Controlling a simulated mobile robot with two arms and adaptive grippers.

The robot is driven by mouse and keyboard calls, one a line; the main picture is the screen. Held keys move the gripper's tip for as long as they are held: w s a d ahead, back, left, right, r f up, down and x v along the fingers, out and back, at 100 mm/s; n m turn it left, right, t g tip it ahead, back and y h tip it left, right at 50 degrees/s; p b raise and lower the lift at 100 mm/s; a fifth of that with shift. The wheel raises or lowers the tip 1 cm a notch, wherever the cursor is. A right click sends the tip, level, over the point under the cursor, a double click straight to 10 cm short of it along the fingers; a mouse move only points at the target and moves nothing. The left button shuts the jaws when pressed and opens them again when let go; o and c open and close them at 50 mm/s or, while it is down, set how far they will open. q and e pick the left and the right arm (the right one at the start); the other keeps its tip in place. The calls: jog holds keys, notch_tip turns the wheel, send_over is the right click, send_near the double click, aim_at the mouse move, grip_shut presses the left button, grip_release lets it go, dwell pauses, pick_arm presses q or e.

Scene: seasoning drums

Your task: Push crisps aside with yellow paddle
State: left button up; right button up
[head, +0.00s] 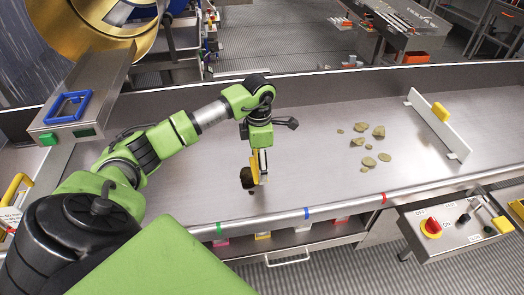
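Several crisps (369,160), flat and greenish-tan, lie loosely spread on the steel belt or trough (320,185) right of centre. To their right stands a long pale plate (439,126) with a yellow block-shaped handle (440,112) on its upper side. I cannot tell whether this is the paddle. My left gripper (250,182) hangs low over the trough, left of the crisps and apart from them. A narrow yellow part shows at it, beside dark parts. I cannot tell whether that is a held paddle or part of the gripper, nor whether the fingers are open. My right gripper is not in view.
The trough's front rail (345,207) carries green, blue and red marks. A control box (455,225) with a red knob stands at the front right. A gold drum (105,30) and a steel stand (85,95) with a blue frame are at left. The trough between gripper and crisps is clear.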

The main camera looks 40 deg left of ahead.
pick_arm(q)
jog(key=shift+a+r+p, duration=0.15)
jog(key=shift+r+p, duration=0.25)
jog(key=shift+r, duration=0.55)
jog(key=shift+d+r, duration=0.2)
jog(key=shift+r, duration=0.2)
jog(key=shift+a, duration=0.1)
